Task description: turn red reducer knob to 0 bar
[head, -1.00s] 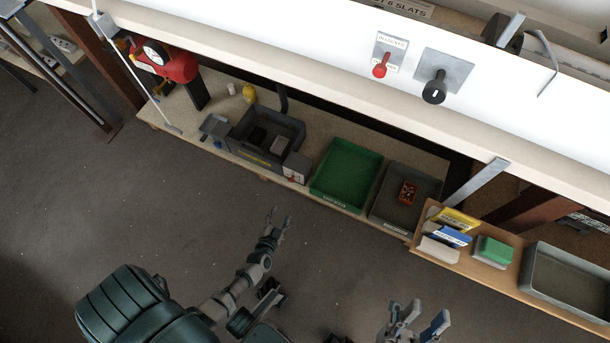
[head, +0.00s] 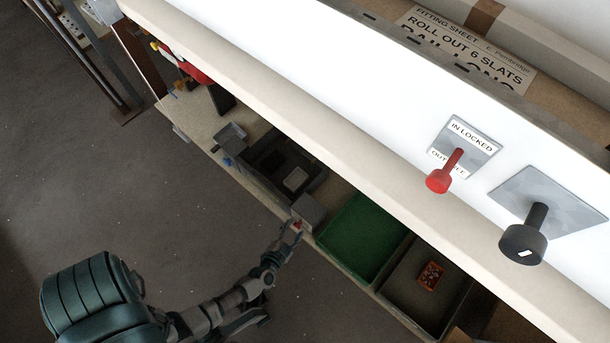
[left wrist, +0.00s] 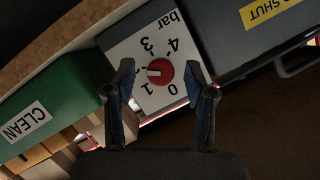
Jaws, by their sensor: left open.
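The red reducer knob (left wrist: 159,72) sits on a white dial plate (left wrist: 158,42) marked in bar, on the front of a grey box. In the left wrist view its white pointer points left, between the 1 and the 3; a finger hides part of the scale there. The 0 shows at the lower right of the knob. My left gripper (left wrist: 161,82) is open, one blue-padded finger on either side of the knob; contact cannot be told. In the head view the left gripper (head: 290,233) is at the small grey box (head: 309,208), with the knob (head: 298,226) partly covered.
A green bin (head: 362,236) stands right of the box, then a grey bin (head: 405,290) with an orange item. A dark tray (head: 262,158) lies to its left. The white ledge above carries a red lever (head: 440,180) and a black knob (head: 522,244). Open floor lies in front.

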